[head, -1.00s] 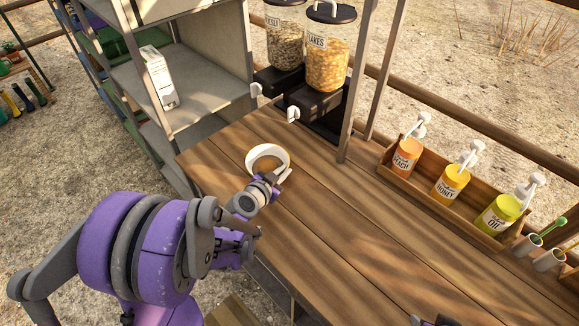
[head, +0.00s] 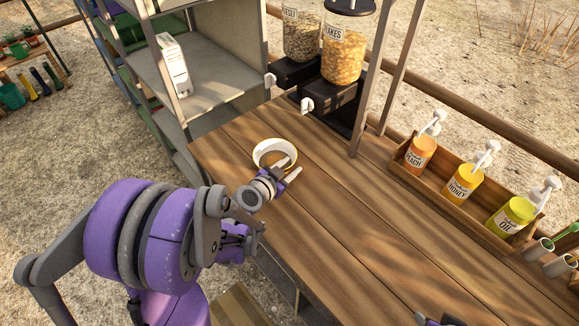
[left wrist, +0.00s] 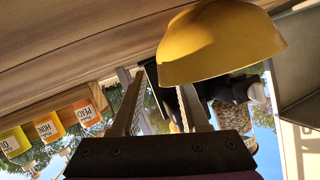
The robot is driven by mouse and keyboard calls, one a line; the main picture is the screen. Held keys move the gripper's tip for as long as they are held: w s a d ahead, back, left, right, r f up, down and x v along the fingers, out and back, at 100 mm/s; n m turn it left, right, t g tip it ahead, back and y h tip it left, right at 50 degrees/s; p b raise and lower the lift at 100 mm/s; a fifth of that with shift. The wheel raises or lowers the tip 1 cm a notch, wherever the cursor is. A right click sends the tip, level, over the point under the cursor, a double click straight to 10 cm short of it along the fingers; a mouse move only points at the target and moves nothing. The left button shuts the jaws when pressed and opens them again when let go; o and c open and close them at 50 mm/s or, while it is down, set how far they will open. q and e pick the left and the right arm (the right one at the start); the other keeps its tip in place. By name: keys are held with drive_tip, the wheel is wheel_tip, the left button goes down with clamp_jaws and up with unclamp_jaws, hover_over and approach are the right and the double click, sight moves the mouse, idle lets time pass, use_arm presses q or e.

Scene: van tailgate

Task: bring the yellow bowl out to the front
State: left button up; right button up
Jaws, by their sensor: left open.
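The yellow bowl (head: 262,161) stands upright on the wooden counter (head: 330,225), near its left end. Its inside looks pale in the head view; its yellow outer wall (left wrist: 222,45) fills the top right of the left wrist view. My left gripper (head: 290,168) is open at the bowl's near right rim. One finger appears to reach inside the rim and the other lies outside it; the inner fingertip is hidden behind the bowl in the left wrist view. Only a small part of my right gripper (head: 432,321) shows at the bottom edge.
Two cereal dispensers (head: 342,55) stand behind the bowl beside an upright post. A wooden rack (head: 440,190) of pump bottles lies along the back right. A grey shelf unit (head: 215,85) with a white carton (head: 173,65) is at the left. The middle counter is clear.

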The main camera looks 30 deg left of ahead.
use_arm(q)
drive_tip(key=p+v, duration=0.1)
drive_tip(key=v, duration=1)
use_arm(e)
drive_tip(key=shift+w+r, duration=0.2)
drive_tip(key=shift+r, duration=0.55)
